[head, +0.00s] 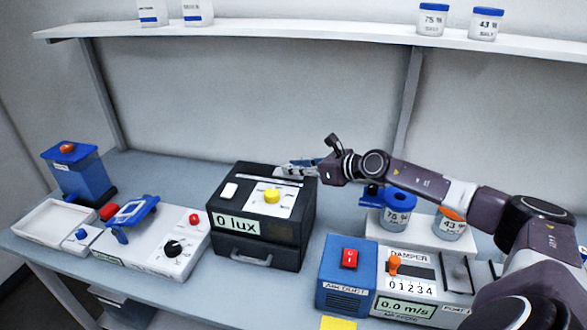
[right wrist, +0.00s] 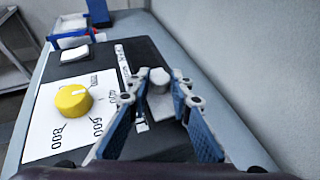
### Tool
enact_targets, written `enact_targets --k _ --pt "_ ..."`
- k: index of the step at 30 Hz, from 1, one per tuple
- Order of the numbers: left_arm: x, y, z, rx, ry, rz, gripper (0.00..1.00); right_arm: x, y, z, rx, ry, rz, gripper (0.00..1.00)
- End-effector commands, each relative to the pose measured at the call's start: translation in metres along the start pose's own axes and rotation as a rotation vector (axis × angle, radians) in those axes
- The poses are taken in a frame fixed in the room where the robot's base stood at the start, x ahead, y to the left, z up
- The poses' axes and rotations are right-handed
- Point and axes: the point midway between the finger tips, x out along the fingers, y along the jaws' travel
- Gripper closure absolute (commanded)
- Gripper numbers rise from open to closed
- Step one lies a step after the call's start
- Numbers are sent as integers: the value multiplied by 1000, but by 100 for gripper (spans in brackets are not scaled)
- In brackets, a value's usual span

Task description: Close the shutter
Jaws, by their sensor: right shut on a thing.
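The black light box (head: 258,255) stands mid-bench with a "0 lux" display (head: 237,224) on its front. On its top are a yellow dial (head: 271,196), a white button (head: 229,190) and a narrow pale slot (head: 275,178) near the back. My right gripper (head: 300,167) is at the box's back right corner. In the right wrist view its blue-padded fingers (right wrist: 160,90) are shut on a small grey knob (right wrist: 159,77) beside the slot strip (right wrist: 128,78). The fingers hide the knob in the head view. My left gripper is out of view.
Right of the box stand a blue blower unit (head: 343,285) with a red switch and a damper panel (head: 410,262). Labelled jars (head: 397,208) are behind them. Left are a white control unit (head: 180,250) and a tray (head: 50,219). A shelf (head: 300,30) runs above.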

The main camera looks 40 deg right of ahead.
Motion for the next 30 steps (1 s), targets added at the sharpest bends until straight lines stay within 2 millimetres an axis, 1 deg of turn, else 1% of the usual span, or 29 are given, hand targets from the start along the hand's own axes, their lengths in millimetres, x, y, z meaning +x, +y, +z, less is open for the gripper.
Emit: enact_targets --k 1,3,5,6,7,9,12,14,17,20,23,27,30 --pt "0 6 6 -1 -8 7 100 -2 -6 -4 -3 10 -11 100" --pt "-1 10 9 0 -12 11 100 -3 -7 -4 -4 11 -13 100" --pt "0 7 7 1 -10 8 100 -3 -8 -4 -4 11 -14 100" --pt "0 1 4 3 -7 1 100 -3 -8 -4 -5 11 -14 100" --pt "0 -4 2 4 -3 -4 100 -3 -8 -4 -5 10 -14 80" --pt "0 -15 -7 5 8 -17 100 -2 -7 -4 -4 10 -13 72" --pt "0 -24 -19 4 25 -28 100 -2 -7 -3 -4 8 -12 63" --pt "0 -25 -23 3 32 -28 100 -2 -6 -3 -4 8 -11 63" --pt "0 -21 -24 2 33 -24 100 -2 -6 -2 -3 7 -10 63" --pt "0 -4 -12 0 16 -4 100 -2 -6 -2 -3 7 -10 63" --pt "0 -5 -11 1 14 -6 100 -6 -7 -4 -3 9 -11 63" --pt "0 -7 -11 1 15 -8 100 -17 -10 -7 -2 13 -14 63" --pt "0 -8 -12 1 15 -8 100 -25 -10 -11 0 12 -12 63"
